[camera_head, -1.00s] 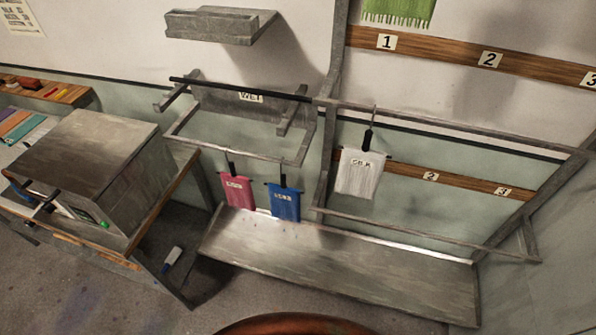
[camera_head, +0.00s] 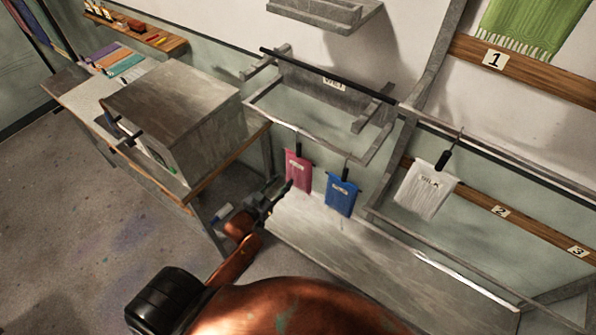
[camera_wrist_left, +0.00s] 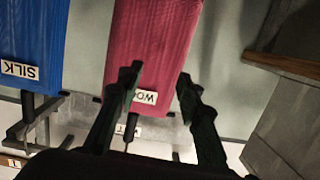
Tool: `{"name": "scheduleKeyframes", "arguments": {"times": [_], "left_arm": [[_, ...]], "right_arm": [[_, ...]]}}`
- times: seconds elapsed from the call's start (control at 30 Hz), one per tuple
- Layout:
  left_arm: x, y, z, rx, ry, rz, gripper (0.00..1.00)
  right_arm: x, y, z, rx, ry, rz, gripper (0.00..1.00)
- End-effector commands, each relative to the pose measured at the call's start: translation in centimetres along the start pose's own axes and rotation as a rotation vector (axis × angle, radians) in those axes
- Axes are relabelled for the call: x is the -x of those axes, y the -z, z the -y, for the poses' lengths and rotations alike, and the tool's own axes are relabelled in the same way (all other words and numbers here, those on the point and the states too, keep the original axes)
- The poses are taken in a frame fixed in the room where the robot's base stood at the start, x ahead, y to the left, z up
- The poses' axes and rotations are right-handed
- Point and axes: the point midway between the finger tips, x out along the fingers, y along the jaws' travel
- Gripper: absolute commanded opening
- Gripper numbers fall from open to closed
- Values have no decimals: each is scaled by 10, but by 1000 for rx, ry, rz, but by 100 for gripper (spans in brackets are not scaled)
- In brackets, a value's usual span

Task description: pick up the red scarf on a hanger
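The red scarf (camera_head: 298,173) hangs from a black hanger on the lower rail of the grey rack, with a pale label near its top. My left gripper (camera_head: 280,196) is just left of it in the head view. In the left wrist view, which looks upside down, the red scarf (camera_wrist_left: 152,42) fills the upper middle. My left gripper (camera_wrist_left: 157,82) is open there, its fingers in front of the label end, with nothing visibly clamped. Contact cannot be told. My right gripper is not in view.
A blue scarf (camera_head: 341,198), labelled silk, hangs close to the right of the red one. A white scarf (camera_head: 425,190) hangs further right. A grey metal box (camera_head: 172,115) stands on the bench at left. A sloping metal tray (camera_head: 350,265) lies below the scarves.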

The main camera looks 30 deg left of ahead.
Motion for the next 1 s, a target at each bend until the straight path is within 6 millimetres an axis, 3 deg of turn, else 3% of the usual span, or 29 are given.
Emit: {"name": "scheduleKeyframes", "arguments": {"times": [0.03,0.1,0.23,0.57,0.8,1.0], "left_arm": [[2,35,-4,-1,-13,-54,33],[5,68,-8,2,-27,-107,33],[7,99,-13,3,-41,-157,33],[-25,109,-16,5,-42,-164,33],[-58,114,-21,4,-42,-163,33],[-67,114,-21,4,-43,-162,33]], "right_arm": [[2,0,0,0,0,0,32],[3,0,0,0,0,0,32],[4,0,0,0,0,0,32],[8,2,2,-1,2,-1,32],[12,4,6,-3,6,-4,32],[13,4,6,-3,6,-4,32]]}}
